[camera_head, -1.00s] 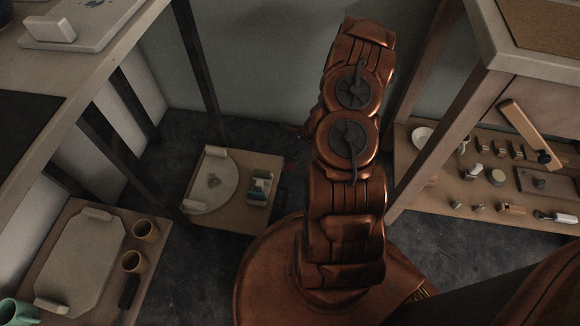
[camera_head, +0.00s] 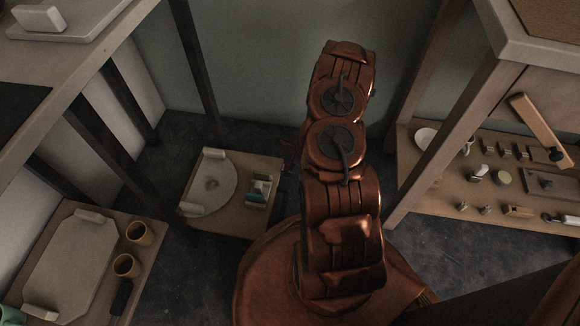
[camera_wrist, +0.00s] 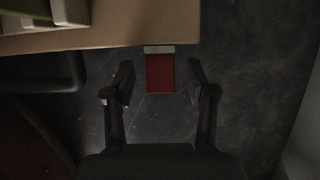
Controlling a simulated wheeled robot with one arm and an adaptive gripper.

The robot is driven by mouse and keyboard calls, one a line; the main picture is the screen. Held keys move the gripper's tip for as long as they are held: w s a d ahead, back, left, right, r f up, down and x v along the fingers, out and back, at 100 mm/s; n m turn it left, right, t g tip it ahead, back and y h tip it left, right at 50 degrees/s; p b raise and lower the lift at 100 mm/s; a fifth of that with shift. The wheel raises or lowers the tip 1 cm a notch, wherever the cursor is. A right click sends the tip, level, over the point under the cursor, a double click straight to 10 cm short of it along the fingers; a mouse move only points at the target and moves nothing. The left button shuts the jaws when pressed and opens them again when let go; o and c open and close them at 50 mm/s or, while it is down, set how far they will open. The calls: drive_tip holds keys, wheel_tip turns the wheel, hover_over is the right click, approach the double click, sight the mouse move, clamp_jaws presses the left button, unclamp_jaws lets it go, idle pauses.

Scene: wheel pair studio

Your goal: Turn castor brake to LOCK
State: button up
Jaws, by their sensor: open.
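In the wrist view a flat red piece (camera_wrist: 160,75) with a pale strip at its far end lies low over the dark floor, beside the edge of a tan board (camera_wrist: 130,36). It looks like the castor brake's pedal, but I see no lettering on it. My gripper (camera_wrist: 159,78) is open, with one finger on each side of the red piece and visible gaps between. I cannot tell how far above it the fingertips are. In the head view my arm hides the gripper, and I cannot make out the brake there.
In the head view a low board (camera_head: 240,216) with a round pale plate (camera_head: 212,182) stands left of my arm. Another low board (camera_head: 150,240) with two cups is at front left. A shelf (camera_head: 440,195) with small items stands right. Dark floor lies between them.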

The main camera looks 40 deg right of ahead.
drive_tip(key=shift+c, duration=0.2)
clamp_jaws()
